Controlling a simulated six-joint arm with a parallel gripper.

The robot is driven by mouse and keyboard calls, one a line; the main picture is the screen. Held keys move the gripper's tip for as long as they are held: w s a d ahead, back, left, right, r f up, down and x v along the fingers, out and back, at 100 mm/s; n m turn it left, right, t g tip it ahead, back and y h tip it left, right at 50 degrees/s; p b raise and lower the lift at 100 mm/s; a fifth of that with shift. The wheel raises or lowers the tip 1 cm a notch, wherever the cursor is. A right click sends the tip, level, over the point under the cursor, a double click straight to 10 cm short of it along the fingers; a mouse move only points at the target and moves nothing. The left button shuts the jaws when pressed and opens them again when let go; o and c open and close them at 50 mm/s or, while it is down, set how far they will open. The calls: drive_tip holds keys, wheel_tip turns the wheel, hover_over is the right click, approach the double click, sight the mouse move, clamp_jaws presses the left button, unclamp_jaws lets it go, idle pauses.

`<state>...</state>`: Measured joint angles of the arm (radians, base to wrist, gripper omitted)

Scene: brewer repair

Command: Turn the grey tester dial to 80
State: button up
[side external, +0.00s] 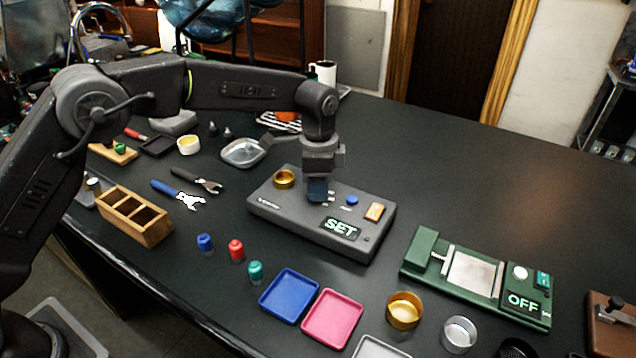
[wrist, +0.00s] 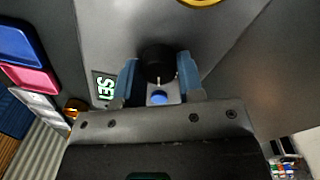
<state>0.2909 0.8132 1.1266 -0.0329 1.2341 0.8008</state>
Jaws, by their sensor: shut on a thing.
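The grey tester (side external: 285,213) is a flat box in the middle of the table. A brass ring (side external: 284,178) sits at its left end. A blue button (side external: 351,200), an orange switch (side external: 374,211) and a display reading SET (side external: 341,228) are to the right. My gripper (side external: 318,190) points straight down over the tester and hides the dial in the side external view. In the wrist view the dark round dial (wrist: 158,64) with a pale pointer line sits between my blue fingers (wrist: 158,75), which are shut on it. The dial's scale numbers cannot be read.
Blue (side external: 289,295) and pink (side external: 332,318) trays lie in front of the tester. A green device reading OFF (side external: 478,278) stands to the right. Pliers, small coloured bottles and a wooden box (side external: 134,216) are to the left. The back right table is clear.

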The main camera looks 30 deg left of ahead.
drive_tip(key=shift+m, duration=0.5)
drive_tip(key=o, duration=0.9)
drive_tip(key=shift+w+a+r, duration=0.1)
drive_tip(key=shift+w+r, duration=0.05)
drive_tip(key=shift+r, duration=3.35)
drive_tip(key=shift+w+r, duration=0.1)
drive_tip(key=shift+r, duration=3.35)
